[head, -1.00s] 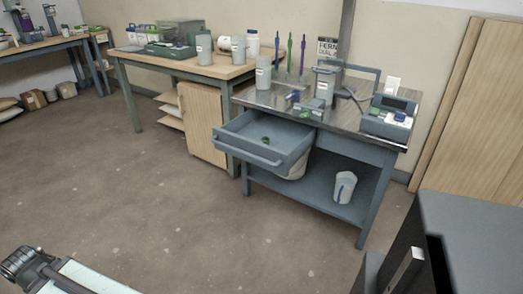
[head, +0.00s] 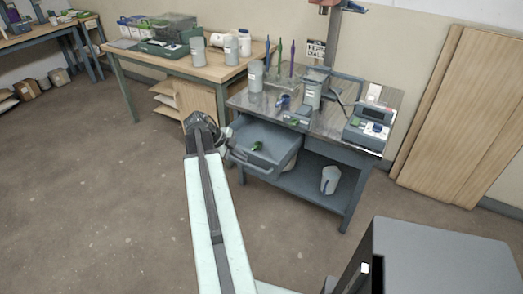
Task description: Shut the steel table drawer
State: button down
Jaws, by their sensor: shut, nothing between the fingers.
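The steel table (head: 335,122) stands right of centre with a shiny metal top and a blue-grey frame. Its drawer (head: 268,160) is pulled out towards me, and a small green item (head: 257,146) lies inside. The drawer's handle runs along its front, and its left end is partly hidden by my arm's end. My gripper (head: 229,146) is at the drawer's front left corner, close to the handle. Its fingers look closed with nothing held. I cannot tell whether it touches the drawer.
Cups, brushes and a scale (head: 368,128) stand on the steel tabletop. A white pitcher (head: 330,180) is on the lower shelf. A wooden table (head: 222,72) is behind left. A dark grey box-like block (head: 440,260) fills the lower right. The floor in front is clear.

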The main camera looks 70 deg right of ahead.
jog(key=b, duration=0.9)
send_near(270, 167)
jog(key=f, duration=0.1)
jog(key=a+f, duration=0.1)
jog(key=s+a+f, duration=0.1)
jog(key=f, duration=0.1)
jog(key=shift+a, duration=0.2)
jog(key=d, duration=0.2)
jog(key=s+d, duration=0.1)
jog(key=d, duration=0.1)
jog(key=shift+s+r+p, duration=0.1)
jog(key=shift+r+p, duration=0.15)
jog(key=shift+p, duration=0.1)
